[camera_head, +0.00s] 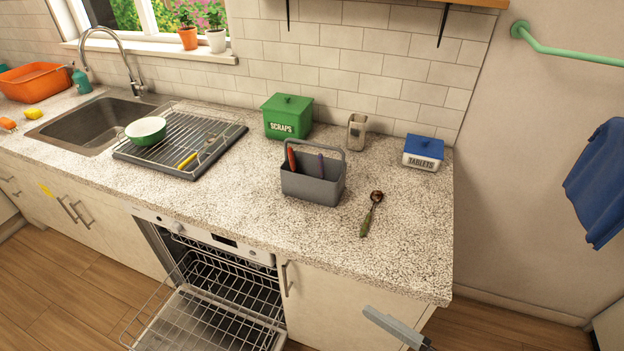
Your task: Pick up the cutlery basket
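The cutlery basket (318,188) is a grey open caddy with a raised looped handle. It stands upright on the speckled countertop (240,215), right of the middle of the view. A red-handled utensil (291,160) and a purple-handled one (321,166) stick up inside it. A grey part that looks like my gripper (396,328) shows at the bottom edge, in front of the counter and below and right of the basket. It is apart from the basket. Most of it is out of frame, so its opening cannot be seen.
A spoon (371,213) lies just right of the basket. Behind are a green scraps box (287,120), a small beige holder (356,133) and a tablets box (423,153). A drying rack (181,140) stands left. The open dishwasher (205,300) has its rack pulled out below the counter.

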